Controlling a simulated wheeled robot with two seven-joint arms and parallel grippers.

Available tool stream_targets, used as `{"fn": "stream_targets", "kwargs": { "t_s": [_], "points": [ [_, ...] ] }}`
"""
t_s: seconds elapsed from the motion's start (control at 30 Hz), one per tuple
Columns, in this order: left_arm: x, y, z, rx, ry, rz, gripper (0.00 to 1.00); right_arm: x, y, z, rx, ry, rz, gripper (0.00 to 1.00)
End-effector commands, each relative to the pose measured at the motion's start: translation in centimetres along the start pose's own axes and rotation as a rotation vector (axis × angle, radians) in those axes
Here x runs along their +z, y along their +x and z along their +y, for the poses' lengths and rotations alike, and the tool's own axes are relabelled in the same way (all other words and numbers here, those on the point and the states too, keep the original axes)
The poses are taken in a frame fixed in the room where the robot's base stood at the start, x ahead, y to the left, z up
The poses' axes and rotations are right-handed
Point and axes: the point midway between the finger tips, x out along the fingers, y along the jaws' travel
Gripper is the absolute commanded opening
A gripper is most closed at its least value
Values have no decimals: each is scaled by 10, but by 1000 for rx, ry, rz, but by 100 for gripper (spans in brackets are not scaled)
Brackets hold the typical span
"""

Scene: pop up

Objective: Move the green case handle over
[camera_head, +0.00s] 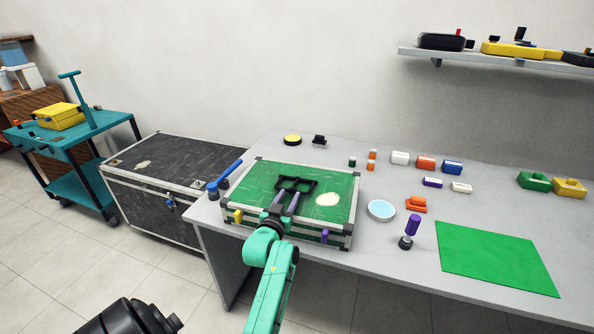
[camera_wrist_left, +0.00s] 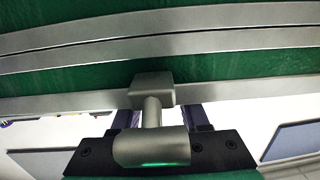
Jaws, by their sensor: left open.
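The green case (camera_head: 260,178) with metal edges lies shut on the grey table. A black frame-shaped handle (camera_head: 310,184) shows on its lid, with a cream patch to its right. A yellow latch (camera_head: 238,216) and a purple latch (camera_head: 325,236) are on the case front. My left gripper (camera_head: 287,199) is open, its purple fingers over the lid at the near side of the handle. I cannot tell whether they touch it. The left wrist view shows the green case (camera_wrist_left: 230,64) and its metal edges close up; the handle is not clear there. My right gripper is not in view.
A blue-handled tool (camera_head: 228,173) lies left of the case. A round light-blue dish (camera_head: 381,210), a purple-handled tool (camera_head: 412,229) and a green mat (camera_head: 495,258) are to the right. Several small coloured blocks stand behind. A black case (camera_head: 170,165) stands left of the table.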

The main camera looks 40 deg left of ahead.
Motion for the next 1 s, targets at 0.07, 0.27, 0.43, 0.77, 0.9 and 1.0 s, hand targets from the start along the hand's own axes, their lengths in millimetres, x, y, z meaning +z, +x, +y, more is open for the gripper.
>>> {"fn": "stream_targets", "kwargs": {
  "t_s": [0.07,0.27,0.43,0.77,0.9,1.0],
  "points": [
    [4,13,0,0,1,3,45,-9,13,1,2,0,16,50],
    [-1,17,0,0,1,0,0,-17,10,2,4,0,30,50],
    [-4,17,0,0,1,1,0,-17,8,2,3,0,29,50],
    [-26,22,0,0,1,5,0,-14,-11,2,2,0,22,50],
    [-25,22,0,-1,1,6,0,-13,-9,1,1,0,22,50],
    [-25,22,0,-1,1,6,0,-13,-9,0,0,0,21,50]
  ]
}}
